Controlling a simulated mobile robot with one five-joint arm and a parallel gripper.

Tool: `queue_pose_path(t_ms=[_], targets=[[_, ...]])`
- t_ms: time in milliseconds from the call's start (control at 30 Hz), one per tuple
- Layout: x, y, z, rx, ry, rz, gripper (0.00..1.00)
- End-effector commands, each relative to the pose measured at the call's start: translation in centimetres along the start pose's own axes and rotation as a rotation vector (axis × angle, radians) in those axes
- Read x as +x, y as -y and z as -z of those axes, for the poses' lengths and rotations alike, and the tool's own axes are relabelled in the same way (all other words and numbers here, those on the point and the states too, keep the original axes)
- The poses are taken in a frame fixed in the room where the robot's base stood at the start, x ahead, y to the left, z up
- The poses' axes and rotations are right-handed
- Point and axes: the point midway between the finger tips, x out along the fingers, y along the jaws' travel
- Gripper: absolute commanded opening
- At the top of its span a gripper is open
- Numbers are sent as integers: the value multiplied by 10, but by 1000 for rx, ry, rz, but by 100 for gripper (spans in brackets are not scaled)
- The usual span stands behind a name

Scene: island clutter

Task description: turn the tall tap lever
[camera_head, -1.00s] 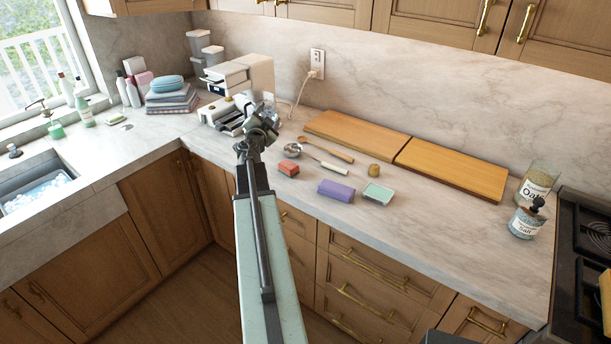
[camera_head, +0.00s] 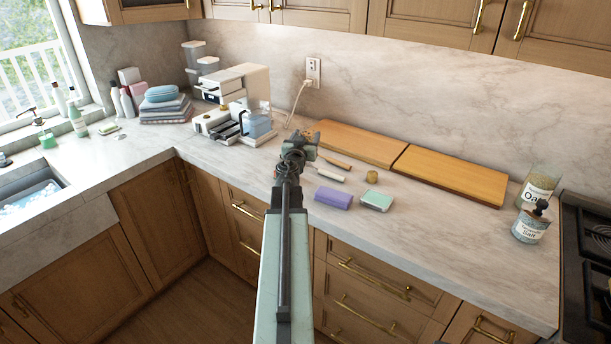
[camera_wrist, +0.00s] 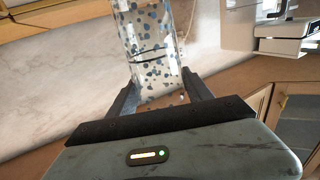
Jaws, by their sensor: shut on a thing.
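My gripper (camera_wrist: 160,97) is shut on a clear cylinder with dark blue spots (camera_wrist: 152,45), seen in the wrist view between the two dark fingers. In the head view my gripper (camera_head: 297,152) is above the front part of the counter, and the held thing cannot be made out there. A dark tap-like fitting (camera_head: 32,116) stands behind the sink (camera_head: 35,195) at the far left, well away from my gripper. It is too small to tell whether it has a tall lever.
Wooden boards (camera_head: 450,175), a purple block (camera_head: 333,197) and a green-topped block (camera_head: 377,200) lie right of my arm. Jars (camera_head: 531,222) stand by the stove. The front right counter is clear.

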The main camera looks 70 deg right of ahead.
Motion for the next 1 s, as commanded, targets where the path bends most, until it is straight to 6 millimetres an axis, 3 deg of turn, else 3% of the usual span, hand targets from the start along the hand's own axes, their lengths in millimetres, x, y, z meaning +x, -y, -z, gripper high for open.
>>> queue_pose_path(t_ms=[33,133,367,600,1000], targets=[[0,0,-19,0,0,0,0],[0,0,-39,0,0,0,0],[0,1,-46,1,0,1,0],[0,1,-88,1,0,1,0],[0,2,-90,1,0,2,0]])
